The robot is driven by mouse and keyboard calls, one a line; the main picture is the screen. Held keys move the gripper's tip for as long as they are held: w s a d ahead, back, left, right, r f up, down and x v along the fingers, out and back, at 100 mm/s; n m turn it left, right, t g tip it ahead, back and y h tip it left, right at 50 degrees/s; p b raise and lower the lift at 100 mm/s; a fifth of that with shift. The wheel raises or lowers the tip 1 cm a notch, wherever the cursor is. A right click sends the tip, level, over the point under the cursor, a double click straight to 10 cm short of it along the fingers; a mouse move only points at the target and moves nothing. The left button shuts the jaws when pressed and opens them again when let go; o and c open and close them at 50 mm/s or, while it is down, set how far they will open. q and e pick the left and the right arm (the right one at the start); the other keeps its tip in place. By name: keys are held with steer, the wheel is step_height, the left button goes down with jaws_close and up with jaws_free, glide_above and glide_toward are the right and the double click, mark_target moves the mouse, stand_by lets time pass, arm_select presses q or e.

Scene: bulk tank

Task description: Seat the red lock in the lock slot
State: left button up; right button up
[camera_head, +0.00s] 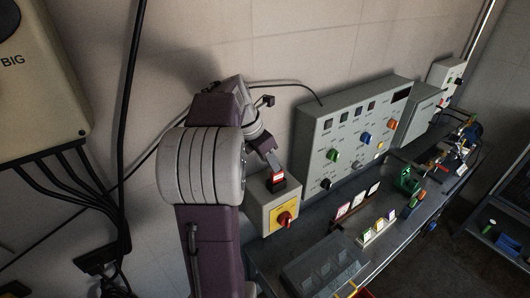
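The red lock (278,178), with a white label, is above the top of a small grey box (260,212) that has a yellow front plate and a red rotary knob (286,219). My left gripper (272,162) reaches down from the upper left, and its dark fingers end at the lock; it looks shut on it. I cannot tell whether the lock touches the box. The lock slot cannot be made out; the lock and gripper may cover it. My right gripper is not in view.
A large grey control panel (345,135) with coloured knobs stands right of the box. On the bench (335,215) are several small cards and a grey tray (322,270). A cable runs on the wall behind the gripper. A beige unit (40,90) hangs at left.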

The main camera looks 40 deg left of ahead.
arm_select(q)
steer(key=v, duration=0.5)
steer(key=shift+s+r, duration=0.15)
steer(key=shift+r, duration=0.05)
steer(key=s+d+f+m+g, duration=0.1)
steer(key=s+d+f+m, duration=0.3)
steer(key=d+f+m, duration=0.6)
steer(key=s+d+f+m+g+y, duration=0.1)
steer(key=s+d+f+m, duration=0.4)
steer(key=m, duration=1.7)
steer(key=d+f+g, duration=0.1)
steer(key=d+f, duration=0.3)
steer(key=f, duration=0.3)
steer(key=shift+s+d+f+m, duration=0.15)
steer(key=shift+d+f+m, duration=0.05)
steer(key=shift+d+m, duration=0.15)
